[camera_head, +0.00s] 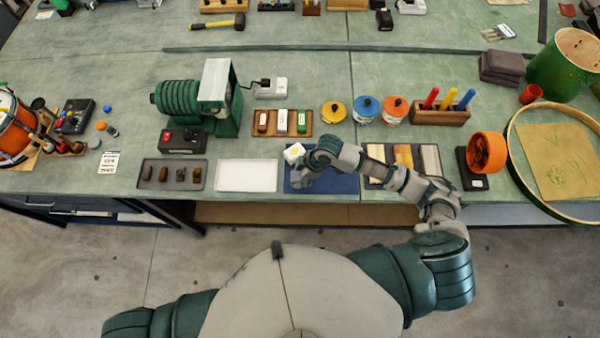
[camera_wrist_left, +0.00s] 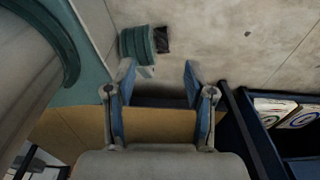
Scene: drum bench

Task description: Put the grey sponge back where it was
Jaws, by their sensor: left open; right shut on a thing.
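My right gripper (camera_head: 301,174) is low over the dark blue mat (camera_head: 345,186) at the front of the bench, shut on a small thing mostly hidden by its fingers. A pale block with a yellowish patch (camera_head: 293,153) shows right beside the fingers, at the mat's far left corner; I cannot tell whether it is gripped. I cannot make out a grey sponge for certain. A stack of flat grey-brown pads (camera_head: 502,66) lies at the back right. My left gripper (camera_wrist_left: 157,75) is open and empty in the left wrist view, with floor behind it; the head view does not show it.
Left of the mat are a white tray (camera_head: 246,175) and a dark tray (camera_head: 172,186) with several small pieces. Behind stand a wooden holder (camera_head: 283,133) with coloured blocks and a green machine (camera_head: 195,105). An orange roll (camera_head: 486,152) stands right. Bare bench lies behind the tins.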

